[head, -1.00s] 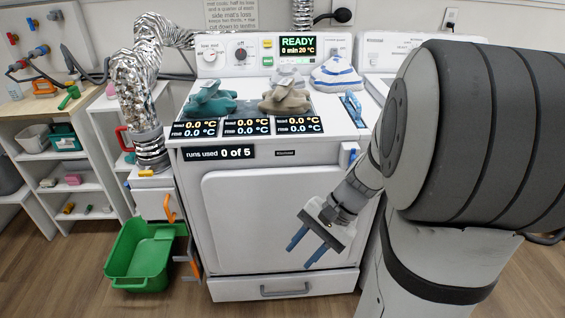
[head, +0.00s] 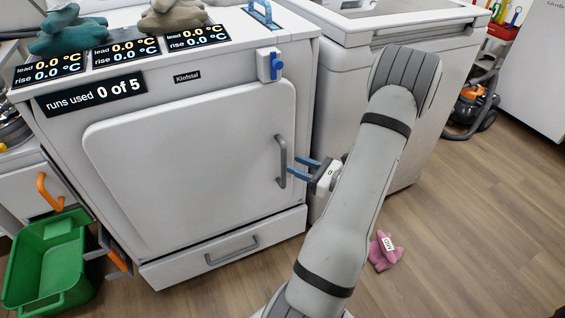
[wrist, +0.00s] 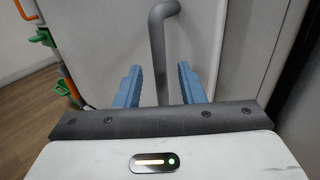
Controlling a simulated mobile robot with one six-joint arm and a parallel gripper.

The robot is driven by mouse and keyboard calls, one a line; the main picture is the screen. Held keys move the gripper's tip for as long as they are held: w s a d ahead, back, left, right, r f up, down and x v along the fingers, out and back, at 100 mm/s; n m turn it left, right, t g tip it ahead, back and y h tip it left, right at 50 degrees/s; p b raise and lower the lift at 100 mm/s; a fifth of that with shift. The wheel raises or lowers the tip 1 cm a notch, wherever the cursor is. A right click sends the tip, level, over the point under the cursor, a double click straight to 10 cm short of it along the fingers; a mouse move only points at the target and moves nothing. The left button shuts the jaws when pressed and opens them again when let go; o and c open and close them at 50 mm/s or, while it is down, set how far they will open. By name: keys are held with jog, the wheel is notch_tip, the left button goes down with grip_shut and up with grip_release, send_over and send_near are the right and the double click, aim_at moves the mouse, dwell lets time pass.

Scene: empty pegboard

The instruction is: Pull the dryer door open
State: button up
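The dryer door (head: 190,165) is a white panel on the dryer's front and looks shut. Its grey bar handle (head: 281,162) stands upright near the door's right edge. My gripper (head: 300,167) is at the handle, with its two blue fingers pointing at the door. In the wrist view the fingers (wrist: 158,85) are apart, and the handle (wrist: 158,50) runs down between them. Neither finger clearly touches the handle. The handle's lower end is hidden behind my gripper in the wrist view.
A drawer with a handle (head: 231,250) is below the door. A blue latch-like part (head: 271,65) sits above the door's right corner. A green bin (head: 45,262) stands on the left. A pink toy (head: 384,250) lies on the floor at right, where the floor is mostly clear.

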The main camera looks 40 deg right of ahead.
aim_at(283, 159)
jog(key=shift+b+x, duration=0.55)
jog(key=shift+x, duration=2.25)
jog(key=shift+c, duration=0.6)
grip_shut()
